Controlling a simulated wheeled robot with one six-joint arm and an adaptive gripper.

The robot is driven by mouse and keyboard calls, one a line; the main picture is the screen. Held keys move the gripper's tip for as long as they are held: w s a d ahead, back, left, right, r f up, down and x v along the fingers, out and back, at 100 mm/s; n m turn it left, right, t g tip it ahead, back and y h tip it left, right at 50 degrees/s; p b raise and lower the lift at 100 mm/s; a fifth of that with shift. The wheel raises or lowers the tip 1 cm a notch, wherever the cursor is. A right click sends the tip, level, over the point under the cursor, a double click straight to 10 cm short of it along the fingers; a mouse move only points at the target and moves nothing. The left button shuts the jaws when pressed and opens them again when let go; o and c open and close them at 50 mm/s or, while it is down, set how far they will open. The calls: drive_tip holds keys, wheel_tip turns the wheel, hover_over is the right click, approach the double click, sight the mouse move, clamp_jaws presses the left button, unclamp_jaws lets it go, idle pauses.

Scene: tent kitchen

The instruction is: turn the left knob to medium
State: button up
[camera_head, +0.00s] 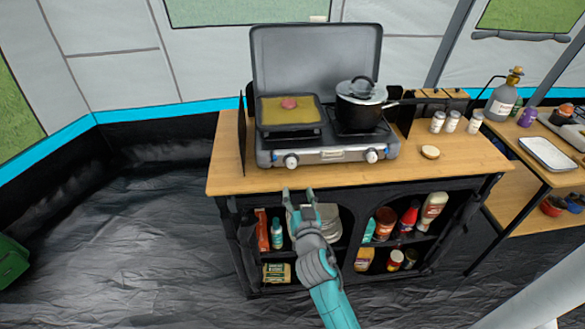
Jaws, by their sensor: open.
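The camping stove (325,148) stands on the wooden counter with its lid raised. Its left knob (291,161) is pale and sits at the front left, and its right knob (372,156) sits at the front right. The left knob's exact setting is too small to read. My gripper (299,194) is open and empty, pointing up toward the stove, just below the left knob in the picture and apart from it. The left knob is not covered by my gripper.
A griddle pan (289,110) with food covers the left burner. A lidded black pot (361,103) stands on the right burner. The counter (230,170) has bare wood left of the stove. Shakers (452,122) and a small round piece (430,152) lie right. Shelves below hold jars and bottles.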

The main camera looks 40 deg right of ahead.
sight(292, 165)
drive_tip(key=x, duration=1.1)
drive_tip(key=shift+d+r, duration=0.2)
clamp_jaws()
